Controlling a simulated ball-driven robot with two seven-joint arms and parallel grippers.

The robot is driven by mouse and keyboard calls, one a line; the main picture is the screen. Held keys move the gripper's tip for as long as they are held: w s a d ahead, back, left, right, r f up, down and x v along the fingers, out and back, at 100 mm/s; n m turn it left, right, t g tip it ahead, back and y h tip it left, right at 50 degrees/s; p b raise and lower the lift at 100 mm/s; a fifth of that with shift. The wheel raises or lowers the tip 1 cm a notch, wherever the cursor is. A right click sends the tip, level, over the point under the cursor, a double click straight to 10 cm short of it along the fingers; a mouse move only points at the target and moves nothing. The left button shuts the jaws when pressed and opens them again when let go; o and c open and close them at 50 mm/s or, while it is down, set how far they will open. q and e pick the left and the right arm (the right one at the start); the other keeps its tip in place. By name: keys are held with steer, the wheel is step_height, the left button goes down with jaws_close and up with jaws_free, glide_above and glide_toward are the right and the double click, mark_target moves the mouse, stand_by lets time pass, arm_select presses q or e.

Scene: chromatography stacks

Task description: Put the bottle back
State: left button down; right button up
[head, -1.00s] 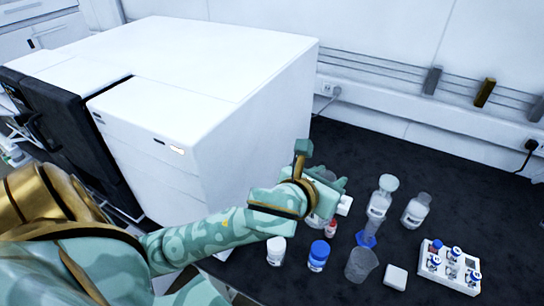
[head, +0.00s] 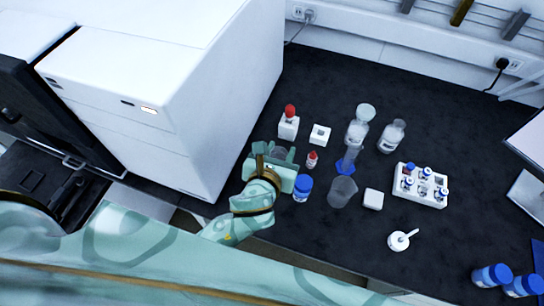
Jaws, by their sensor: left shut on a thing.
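My left gripper (head: 274,165) is at the left part of the black bench, beside the white instrument. It is shut on a clear, greyish bottle (head: 279,153), mostly hidden between the fingers. Whether the bottle touches the bench cannot be told. A small red-capped bottle (head: 312,160) stands just right of the gripper, and a blue-capped bottle (head: 302,189) just to its lower right. A red-topped bottle with a white body (head: 289,124) stands behind the gripper. A clear bottle with a white label (head: 392,137) stands farther right. My right gripper is not in view.
The white instrument (head: 170,90) walls off the left. A white square piece (head: 320,134), a cylinder with a blue base (head: 350,158), a beaker (head: 342,191), a white block (head: 373,199) and a vial rack (head: 420,186) crowd the middle. The bench (head: 440,115) is clear at the back right.

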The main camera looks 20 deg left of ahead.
arm_select(q)
steer(key=w+a+f+b, duration=0.4)
steer(key=w+f+b, duration=0.3)
steer(key=w+f, duration=0.6)
steer(key=shift+f, duration=0.2)
steer(key=shift+s, duration=0.1)
steer(key=shift+f, duration=0.2)
steer(key=c, duration=0.9)
jaws_free()
